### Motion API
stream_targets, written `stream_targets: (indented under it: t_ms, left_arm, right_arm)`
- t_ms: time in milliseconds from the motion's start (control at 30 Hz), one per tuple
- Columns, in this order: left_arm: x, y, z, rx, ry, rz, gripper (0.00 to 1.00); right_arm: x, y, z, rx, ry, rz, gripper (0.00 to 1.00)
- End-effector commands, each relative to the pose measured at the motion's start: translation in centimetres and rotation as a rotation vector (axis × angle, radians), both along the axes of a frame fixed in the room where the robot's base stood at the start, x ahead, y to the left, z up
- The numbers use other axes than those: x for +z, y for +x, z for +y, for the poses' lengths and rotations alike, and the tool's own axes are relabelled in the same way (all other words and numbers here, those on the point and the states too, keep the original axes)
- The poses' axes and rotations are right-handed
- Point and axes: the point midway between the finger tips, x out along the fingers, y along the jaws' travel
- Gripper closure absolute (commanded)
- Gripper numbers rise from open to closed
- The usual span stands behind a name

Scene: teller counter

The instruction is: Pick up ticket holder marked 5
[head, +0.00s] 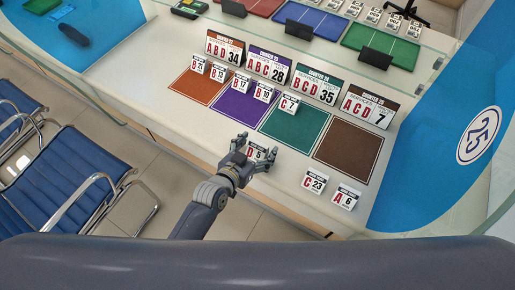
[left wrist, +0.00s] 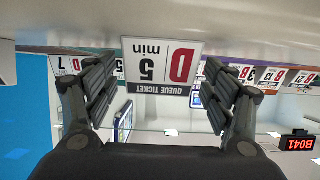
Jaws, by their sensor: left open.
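The ticket holder marked D 5 (head: 255,153) is a small white card stand near the front edge of the counter (head: 283,172). My left gripper (head: 257,147) is open at it, with a finger on either side; the fingers hide part of the card. In the left wrist view the holder (left wrist: 162,66) appears upside down, upright on the counter, between the open fingertips of the left gripper (left wrist: 158,68). I cannot tell whether a finger touches it. My right gripper is not in view.
Ticket holders C 23 (head: 315,183) and A 6 (head: 346,197) stand to the right. Behind are orange (head: 194,87), purple (head: 233,106), green (head: 288,132) and brown (head: 348,152) mats, with small tickets and larger signs such as ACD 7 (head: 369,108). Blue chairs (head: 70,170) are left.

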Motion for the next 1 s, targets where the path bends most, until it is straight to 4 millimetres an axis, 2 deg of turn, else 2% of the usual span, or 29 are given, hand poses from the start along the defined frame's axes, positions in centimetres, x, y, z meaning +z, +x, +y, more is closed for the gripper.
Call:
stream_targets:
  t_ms: [267,400,500,867,1000]
  left_arm:
    - [-0.11,0.24,-0.15,0.0,0.0,0.0,0.23]
    - [-0.12,0.22,-0.14,0.0,0.0,0.0,0.53]
    - [-0.12,0.21,-0.12,0.0,0.0,0.0,0.71]
    - [-0.02,0.21,-0.12,0.0,0.0,0.0,0.72]
    - [0.58,0.22,-0.14,0.0,0.0,-0.001,0.72]
  right_arm:
    - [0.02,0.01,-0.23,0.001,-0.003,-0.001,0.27]
    - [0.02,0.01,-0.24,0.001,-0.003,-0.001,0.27]
    - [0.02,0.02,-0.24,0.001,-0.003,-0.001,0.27]
    - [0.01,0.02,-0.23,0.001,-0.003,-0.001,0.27]
    - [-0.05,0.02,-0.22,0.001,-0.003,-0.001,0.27]
